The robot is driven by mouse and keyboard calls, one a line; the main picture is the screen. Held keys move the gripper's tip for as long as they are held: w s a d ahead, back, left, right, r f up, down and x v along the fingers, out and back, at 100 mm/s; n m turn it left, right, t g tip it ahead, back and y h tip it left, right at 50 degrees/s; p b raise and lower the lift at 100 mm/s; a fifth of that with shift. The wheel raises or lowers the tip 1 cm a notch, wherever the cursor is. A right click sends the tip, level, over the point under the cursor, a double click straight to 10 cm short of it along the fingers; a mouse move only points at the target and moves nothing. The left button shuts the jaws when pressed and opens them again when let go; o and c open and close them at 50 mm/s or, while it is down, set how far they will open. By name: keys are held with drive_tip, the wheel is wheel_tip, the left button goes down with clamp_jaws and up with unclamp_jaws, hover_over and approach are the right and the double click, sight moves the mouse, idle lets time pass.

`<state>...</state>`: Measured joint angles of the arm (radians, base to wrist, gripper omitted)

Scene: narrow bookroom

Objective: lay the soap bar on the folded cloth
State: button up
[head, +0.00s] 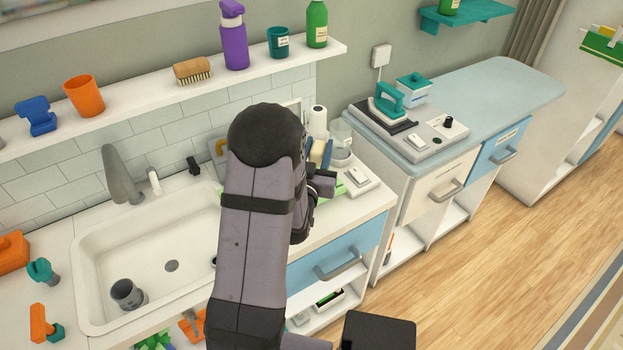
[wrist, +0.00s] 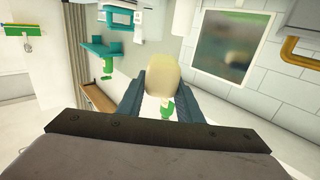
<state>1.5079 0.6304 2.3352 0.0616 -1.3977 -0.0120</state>
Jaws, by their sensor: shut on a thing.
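My gripper (wrist: 164,80) is shut on a pale cream, rounded block, the soap bar (wrist: 163,76), held between two dark blue fingers in the wrist view. In the head view my gripper (head: 319,155) is partly hidden behind my arm, above the counter right of the sink; a pale yellowish bit of the soap bar (head: 327,153) shows beside a blue finger. A flat light green thing (head: 340,188) shows on the counter at both sides of my arm. It may be the folded cloth, but most of it is hidden. The soap bar looks raised above the counter.
A white box with a switch (head: 355,181) lies on the counter near the gripper. A clear jar (head: 341,142) and a white bottle (head: 317,121) stand behind. The sink (head: 150,255) is left, holding a grey cup (head: 127,293). A loaded shelf (head: 150,98) runs along the wall.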

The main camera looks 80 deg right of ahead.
sight(318, 166)
drive_tip(key=shift+f+p, duration=0.6)
drive_tip(key=shift+f, duration=2.5)
drive_tip(key=shift+f+p, duration=0.4)
drive_tip(key=shift+f, duration=1.45)
drive_tip(key=shift+f, duration=0.25)
drive_tip(key=o, duration=1.2)
drive_tip(key=shift+r, duration=0.1)
